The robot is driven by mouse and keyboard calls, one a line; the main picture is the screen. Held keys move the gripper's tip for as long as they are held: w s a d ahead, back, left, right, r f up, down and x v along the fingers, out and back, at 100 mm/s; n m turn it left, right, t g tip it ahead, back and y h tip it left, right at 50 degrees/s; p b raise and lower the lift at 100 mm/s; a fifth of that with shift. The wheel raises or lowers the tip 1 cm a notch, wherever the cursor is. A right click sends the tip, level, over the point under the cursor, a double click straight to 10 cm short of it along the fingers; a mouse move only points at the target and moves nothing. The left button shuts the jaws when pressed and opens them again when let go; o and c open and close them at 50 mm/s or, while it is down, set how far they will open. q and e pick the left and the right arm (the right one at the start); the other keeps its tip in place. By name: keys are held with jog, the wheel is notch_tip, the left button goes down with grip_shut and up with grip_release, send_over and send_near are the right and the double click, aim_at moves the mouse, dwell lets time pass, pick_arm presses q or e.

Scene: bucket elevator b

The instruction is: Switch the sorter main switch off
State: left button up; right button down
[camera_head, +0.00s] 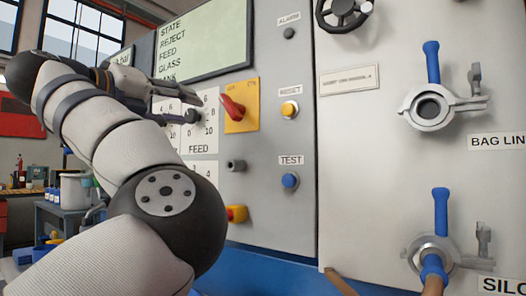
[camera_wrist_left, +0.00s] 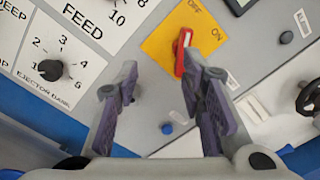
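The sorter main switch is a red rotary handle (camera_head: 232,108) on a yellow plate (camera_head: 248,92) on the grey panel. In the left wrist view the red handle (camera_wrist_left: 181,54) stands on its yellow plate (camera_wrist_left: 160,43), with OFF and ON lettering along one side. Which mark the handle points to is hard to tell. My left gripper (camera_head: 178,93) is in front of the panel, left of the switch. In the wrist view its fingers (camera_wrist_left: 162,72) are spread with nothing between them; the right fingertip appears close to the handle. Contact cannot be told. My right gripper is out of view.
A yellow RESET button (camera_head: 289,109) and blue TEST button (camera_head: 290,180) lie right of the switch. FEED and ejector bank knobs (camera_wrist_left: 50,70) are close on the left. Blue-handled valves (camera_head: 432,62) stand farther right. The panel around the plate is flat.

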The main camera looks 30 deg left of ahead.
aim_at(224, 102)
pick_arm(q)
jog(key=shift+m, duration=0.8)
jog(key=w+d+r, duration=0.1)
jog(key=w, duration=0.2)
jog(key=w+d+p, duration=0.1)
jog(key=w, duration=0.2)
jog(key=w+d+r+p, duration=0.1)
jog(key=w, duration=0.2)
jog(key=shift+w+d+r, duration=0.25)
jog(key=shift+w+r, duration=0.05)
jog(key=shift+w, duration=0.1)
jog(key=shift+w+f, duration=0.1)
jog(key=shift+w, duration=0.45)
grip_shut()
